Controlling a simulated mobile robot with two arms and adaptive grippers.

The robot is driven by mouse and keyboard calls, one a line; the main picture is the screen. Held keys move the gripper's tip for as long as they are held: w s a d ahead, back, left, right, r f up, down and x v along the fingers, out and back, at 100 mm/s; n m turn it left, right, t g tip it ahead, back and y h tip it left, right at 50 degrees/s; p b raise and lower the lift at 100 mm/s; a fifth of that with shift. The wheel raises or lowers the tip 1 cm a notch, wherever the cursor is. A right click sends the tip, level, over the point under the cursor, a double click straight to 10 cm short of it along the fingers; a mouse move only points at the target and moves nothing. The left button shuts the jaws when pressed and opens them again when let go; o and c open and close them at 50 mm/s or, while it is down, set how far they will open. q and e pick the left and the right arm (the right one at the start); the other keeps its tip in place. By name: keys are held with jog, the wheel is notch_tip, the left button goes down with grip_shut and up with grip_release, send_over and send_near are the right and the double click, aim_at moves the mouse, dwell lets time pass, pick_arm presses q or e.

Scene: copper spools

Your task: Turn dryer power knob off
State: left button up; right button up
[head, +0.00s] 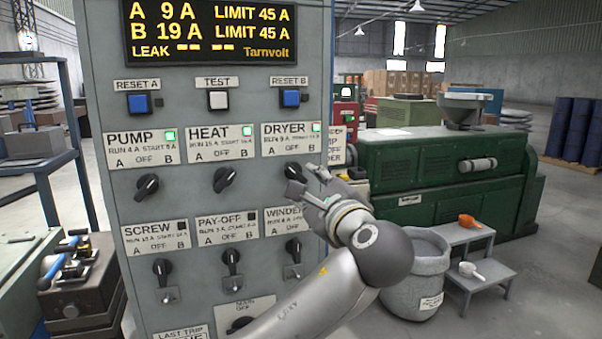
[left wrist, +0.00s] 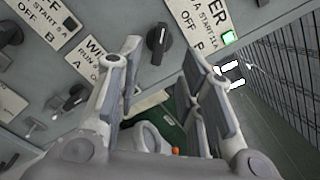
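The dryer knob (head: 293,171) is a black rotary knob under the DRYER label (head: 290,139) on the grey panel, with the green lamp (head: 316,127) lit. My left gripper (head: 306,181) is in front of the panel, just below and right of this knob, and covers part of it. In the left wrist view the dryer knob (left wrist: 159,43) shows between the tips of the open left gripper (left wrist: 160,50). The fingers look apart from it; exact contact cannot be told. Which mark the knob points to is unclear. My right gripper is not in view.
The pump knob (head: 147,187) and heat knob (head: 224,179) are left of the dryer knob. The winder knob (head: 293,249) is below it, close to my arm. A display (head: 210,32) tops the panel. A green machine (head: 430,170) and grey bin (head: 420,285) stand right.

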aim_at(296, 174)
pick_arm(q)
jog(key=p+x, duration=0.1)
jog(key=x, duration=0.5)
jog(key=shift+w+p, duration=0.1)
jog(key=shift+p, duration=0.2)
jog(key=shift+x, duration=0.8)
jog(key=shift+f, duration=0.1)
jog(key=shift+c, duration=0.4)
grip_shut()
